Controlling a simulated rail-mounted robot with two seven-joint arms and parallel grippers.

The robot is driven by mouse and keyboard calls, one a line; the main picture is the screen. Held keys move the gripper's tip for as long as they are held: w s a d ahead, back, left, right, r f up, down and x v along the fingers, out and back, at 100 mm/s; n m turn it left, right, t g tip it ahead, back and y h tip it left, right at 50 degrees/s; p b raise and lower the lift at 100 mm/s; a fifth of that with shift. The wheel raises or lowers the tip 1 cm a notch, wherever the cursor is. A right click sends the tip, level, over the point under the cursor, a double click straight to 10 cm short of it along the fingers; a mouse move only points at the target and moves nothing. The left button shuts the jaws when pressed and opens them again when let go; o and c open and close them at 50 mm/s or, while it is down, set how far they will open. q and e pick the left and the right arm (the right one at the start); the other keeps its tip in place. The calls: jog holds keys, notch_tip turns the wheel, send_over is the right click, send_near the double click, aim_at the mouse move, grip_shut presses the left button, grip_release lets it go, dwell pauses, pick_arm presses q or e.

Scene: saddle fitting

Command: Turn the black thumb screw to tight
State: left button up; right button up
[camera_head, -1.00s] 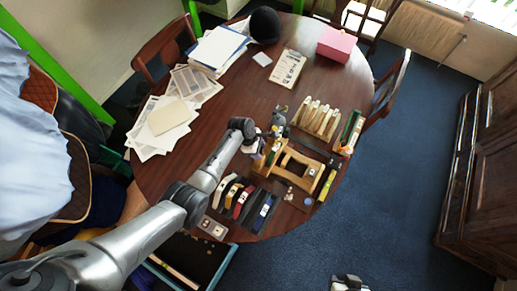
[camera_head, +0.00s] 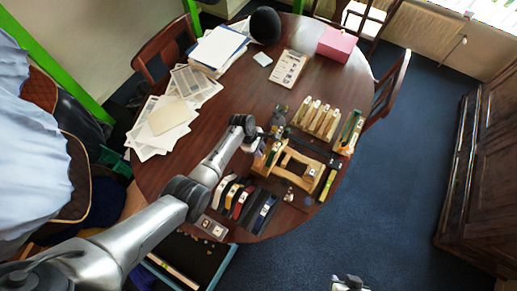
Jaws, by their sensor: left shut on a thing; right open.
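My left gripper (camera_head: 258,147) reaches in from the left, over the left end of a light wooden frame-shaped fixture (camera_head: 289,167) on the round table. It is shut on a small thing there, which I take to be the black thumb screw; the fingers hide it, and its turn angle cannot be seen. My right gripper (camera_head: 348,284) is open and empty at the bottom edge, over the blue floor and away from the table; only its top shows.
Curved coloured strips (camera_head: 240,200) lie in front of the fixture, and a wooden rack (camera_head: 317,119) stands behind it. A small grey object (camera_head: 278,121) is close to my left gripper. Papers (camera_head: 167,118) and a pink box (camera_head: 337,44) lie farther off. The table's middle is clear.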

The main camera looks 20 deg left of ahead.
pick_arm(q)
jog(key=m+g, duration=0.1)
jog(key=m, duration=0.1)
jog(key=shift+w+m+b, duration=0.1)
jog(key=shift+m+b, duration=0.25)
jog(key=shift+m, duration=0.05)
jog(key=m, duration=0.1)
jog(key=m+g+b, duration=0.1)
jog(key=m, duration=0.1)
jog(key=shift+w+d+f+m+g+y, duration=0.1)
jog(key=shift+m+g+y, duration=0.2)
jog(key=m+g+y+b, duration=0.1)
jog(key=m+b, duration=0.1)
jog(key=m, duration=0.2)
jog(key=shift+w+d+m+b, duration=0.1)
jog(key=shift+m+b, duration=0.2)
jog(key=m+g+y+b, duration=0.1)
jog(key=m, duration=0.2)
jog(key=shift+d+m+y, duration=0.1)
jog(key=shift+m+y, duration=0.2)
jog(key=shift+y, duration=0.1)
jog(key=m+y+b, duration=0.1)
jog(key=m, duration=0.3)
jog(key=shift+d+y, duration=0.15)
jog(key=shift+y, duration=0.25)
jog(key=m+y+p, duration=0.1)
jog(key=m+y, duration=0.1)
jog(key=m, duration=0.3)
jog(key=shift+d, duration=0.1)
jog(key=shift+m+t, duration=0.3)
